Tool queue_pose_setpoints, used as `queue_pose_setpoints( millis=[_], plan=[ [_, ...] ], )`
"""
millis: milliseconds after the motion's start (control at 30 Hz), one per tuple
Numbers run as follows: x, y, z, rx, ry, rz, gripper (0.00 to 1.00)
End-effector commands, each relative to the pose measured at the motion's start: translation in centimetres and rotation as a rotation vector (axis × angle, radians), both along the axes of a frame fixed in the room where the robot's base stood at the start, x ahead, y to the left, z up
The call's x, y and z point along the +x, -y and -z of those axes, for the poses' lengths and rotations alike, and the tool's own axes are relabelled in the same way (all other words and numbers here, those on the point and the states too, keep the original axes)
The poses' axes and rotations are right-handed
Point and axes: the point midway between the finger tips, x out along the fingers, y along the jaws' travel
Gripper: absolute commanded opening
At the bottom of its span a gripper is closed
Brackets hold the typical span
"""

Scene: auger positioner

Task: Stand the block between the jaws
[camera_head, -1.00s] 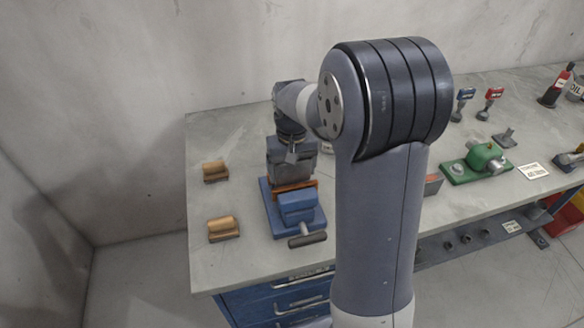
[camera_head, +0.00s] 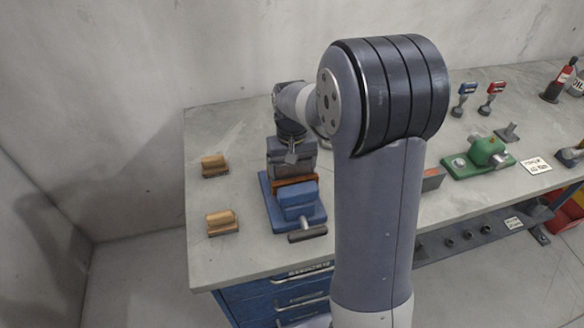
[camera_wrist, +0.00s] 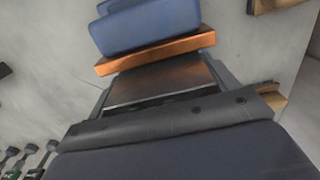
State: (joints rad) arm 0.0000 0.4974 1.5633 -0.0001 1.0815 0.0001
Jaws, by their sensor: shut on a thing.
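A blue vise (camera_head: 298,202) with a handle at its front stands near the left end of the bench. An orange-brown strip (camera_head: 296,181) lies along its near jaw. It also shows in the wrist view (camera_wrist: 155,52), against the blue vise jaw (camera_wrist: 145,25). My gripper (camera_head: 291,160) points down over the rear of the vise. In the wrist view my gripper (camera_wrist: 163,82) is shut on a dark grey-brown block (camera_wrist: 155,80), just beside the strip. The block's lower end and the far jaw are hidden, so I cannot tell whether the block touches the vise bed.
Two wooden V-shaped pieces lie left of the vise, one behind (camera_head: 214,167) and one in front (camera_head: 222,222). The bench's left edge is clear.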

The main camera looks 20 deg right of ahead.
Motion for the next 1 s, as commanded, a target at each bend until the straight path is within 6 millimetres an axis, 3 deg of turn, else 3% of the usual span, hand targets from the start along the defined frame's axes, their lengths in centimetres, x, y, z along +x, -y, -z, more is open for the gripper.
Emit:
queue_pose_setpoints(
  millis=[767, 800, 1000],
  plan=[
    [0.1, 0.0, 1.7, 0.000, 0.006, 0.000, 0.11],
    [0.1, 0.0, 1.6, 0.000, 0.006, 0.000, 0.83],
    [0.1, 0.0, 1.7, 0.000, 0.003, 0.000, 1.00]
  ],
)
